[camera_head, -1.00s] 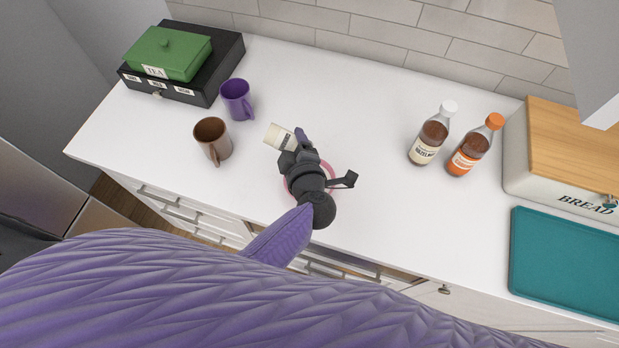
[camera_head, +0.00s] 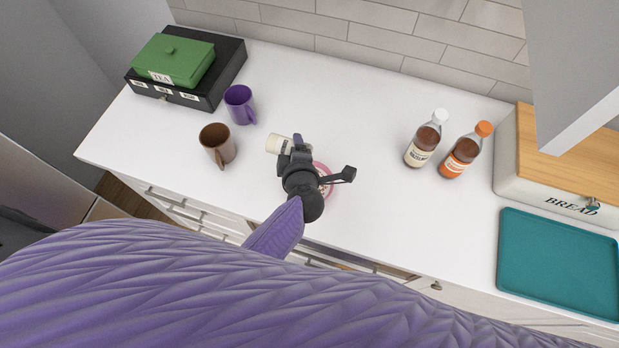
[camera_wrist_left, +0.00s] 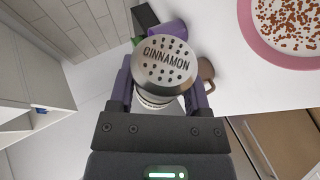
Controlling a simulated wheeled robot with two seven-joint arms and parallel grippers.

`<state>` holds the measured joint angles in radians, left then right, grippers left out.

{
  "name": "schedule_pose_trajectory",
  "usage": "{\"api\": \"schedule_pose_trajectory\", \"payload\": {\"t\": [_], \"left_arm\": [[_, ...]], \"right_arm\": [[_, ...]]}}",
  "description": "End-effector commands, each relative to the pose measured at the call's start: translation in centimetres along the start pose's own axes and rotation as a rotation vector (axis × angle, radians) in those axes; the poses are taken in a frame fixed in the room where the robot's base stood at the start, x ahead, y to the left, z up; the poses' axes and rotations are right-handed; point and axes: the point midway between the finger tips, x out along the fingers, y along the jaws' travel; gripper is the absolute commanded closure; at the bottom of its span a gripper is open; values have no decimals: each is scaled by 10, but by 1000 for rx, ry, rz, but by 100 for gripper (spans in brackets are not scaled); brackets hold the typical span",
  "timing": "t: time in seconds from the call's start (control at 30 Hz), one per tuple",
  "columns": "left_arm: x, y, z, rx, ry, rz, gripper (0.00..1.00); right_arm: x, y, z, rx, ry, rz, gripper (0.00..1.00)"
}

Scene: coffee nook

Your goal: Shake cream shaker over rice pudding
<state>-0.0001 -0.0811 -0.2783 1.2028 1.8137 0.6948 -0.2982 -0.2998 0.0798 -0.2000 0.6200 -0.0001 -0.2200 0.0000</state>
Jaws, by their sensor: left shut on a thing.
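The cream-coloured shaker (camera_head: 278,144) lies tipped well over in my left gripper (camera_head: 298,145), above the counter. In the left wrist view its round metal top (camera_wrist_left: 165,68) is full of holes and reads CINNAMON. The fingers of my left gripper (camera_wrist_left: 161,95) are shut on its sides. The rice pudding bowl (camera_head: 328,178) is mostly hidden behind the gripper in the head view, with part of its pink rim showing. In the left wrist view the pink bowl (camera_wrist_left: 252,42) is at the upper right, with brown specks on the white pudding (camera_wrist_left: 290,20). My right gripper is not in view.
A brown mug (camera_head: 217,145) and a purple mug (camera_head: 239,103) stand left of the shaker. Two syrup bottles (camera_head: 423,140) (camera_head: 466,152), a bread box (camera_head: 550,190) and a teal tray (camera_head: 560,262) are at the right. A green tea box (camera_head: 175,60) sits on a black drawer box (camera_head: 215,85).

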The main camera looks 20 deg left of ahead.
Motion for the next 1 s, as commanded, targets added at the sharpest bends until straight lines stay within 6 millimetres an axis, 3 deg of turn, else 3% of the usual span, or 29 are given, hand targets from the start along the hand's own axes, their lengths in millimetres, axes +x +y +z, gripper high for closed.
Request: {"api": "schedule_pose_trajectory", "payload": {"t": [0.03, 0.5, 1.0], "left_arm": [[-5, 9, -3, -38, -24, -16, 97], [-11, 22, -8, -485, -313, -203, 97], [-5, 21, -8, -612, -345, -234, 97]], "right_arm": [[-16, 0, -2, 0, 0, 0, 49], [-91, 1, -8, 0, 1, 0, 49], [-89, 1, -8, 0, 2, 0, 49]]}}
